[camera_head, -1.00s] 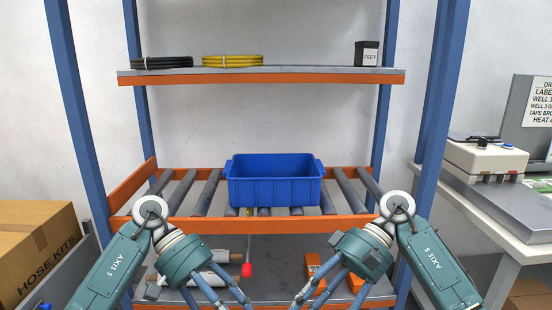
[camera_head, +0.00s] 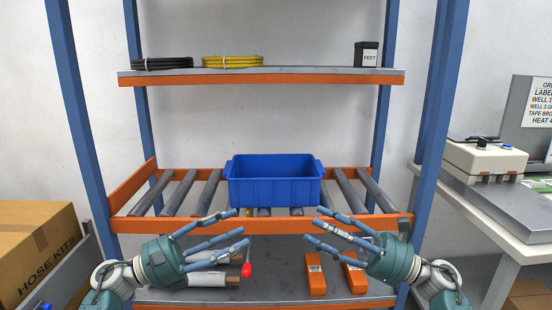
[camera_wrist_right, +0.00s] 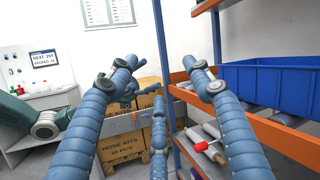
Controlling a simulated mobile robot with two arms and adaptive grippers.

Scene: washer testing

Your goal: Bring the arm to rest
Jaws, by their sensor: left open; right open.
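My left gripper (camera_head: 222,240) is at the lower left of the head view, its fingers spread and empty, pointing inward in front of the rack's lower shelf. My right gripper (camera_head: 325,236) mirrors it at the lower right, also open and empty. In the right wrist view the right gripper's fingers (camera_wrist_right: 160,95) are spread apart with nothing between them. The two grippers are apart, with a gap between their fingertips. Both hands are in front of and below the blue bin (camera_head: 275,185) and appear clear of it.
The bin sits on the roller shelf (camera_head: 182,192). The top shelf (camera_head: 300,76) holds black and yellow coils and a dark box. Orange boxes (camera_head: 316,275) and white rolls (camera_head: 206,280) lie on the lower shelf (camera_head: 270,285). A hose-kit carton (camera_head: 40,250) stands left, a workbench (camera_head: 500,215) right.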

